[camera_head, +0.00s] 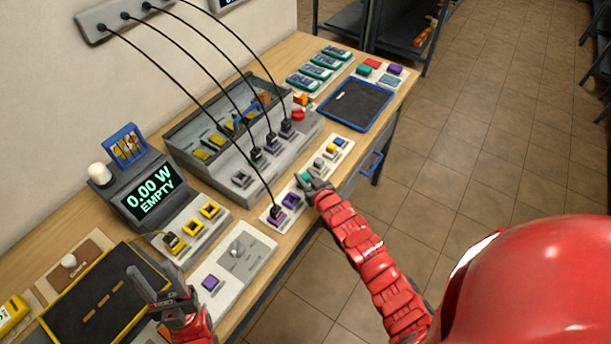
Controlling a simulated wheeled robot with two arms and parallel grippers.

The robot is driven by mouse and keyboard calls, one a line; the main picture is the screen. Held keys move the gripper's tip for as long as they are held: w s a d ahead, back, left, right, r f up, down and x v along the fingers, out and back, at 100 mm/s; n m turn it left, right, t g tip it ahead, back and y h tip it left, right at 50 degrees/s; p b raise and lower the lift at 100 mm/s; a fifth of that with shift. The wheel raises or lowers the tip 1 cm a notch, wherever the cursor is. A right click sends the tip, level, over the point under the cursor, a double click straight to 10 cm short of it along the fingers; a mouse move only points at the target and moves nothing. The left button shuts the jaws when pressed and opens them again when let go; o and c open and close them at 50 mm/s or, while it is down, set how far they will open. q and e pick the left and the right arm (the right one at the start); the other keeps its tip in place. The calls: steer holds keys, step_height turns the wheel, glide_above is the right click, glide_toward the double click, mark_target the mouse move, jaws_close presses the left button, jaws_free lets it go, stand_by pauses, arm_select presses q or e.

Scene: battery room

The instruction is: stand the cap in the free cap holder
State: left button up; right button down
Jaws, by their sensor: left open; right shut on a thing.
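My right gripper (305,182) is shut on a small teal cap (307,176), low over the light cap strip (321,178) along the table's front edge. I cannot tell whether the cap touches the strip. Beside it on the strip are a purple square (291,200), a grey piece (319,163) and yellow and blue pieces (335,146). The spot under the gripper is hidden. My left gripper (153,282) is open and empty above the black mat at the lower left.
Black cables run from the wall strip (100,21) to plugs in the grey console (190,135) and the cap strip's near end. A display (152,190) reads 0.00 W EMPTY. A white panel (250,240) lies in front. A dark blue-edged tray (356,103) is further right.

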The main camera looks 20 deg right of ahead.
steer(key=shift+f, duration=0.2)
steer(key=c, duration=0.8)
jaws_free()
steer(key=shift+s+d+r+p, duration=0.1)
steer(key=shift+s+r+p, duration=0.25)
steer(key=shift+s, duration=0.1)
steer(key=p+v, duration=0.5)
steer(key=v, duration=0.5)
steer(key=shift+f, duration=0.2)
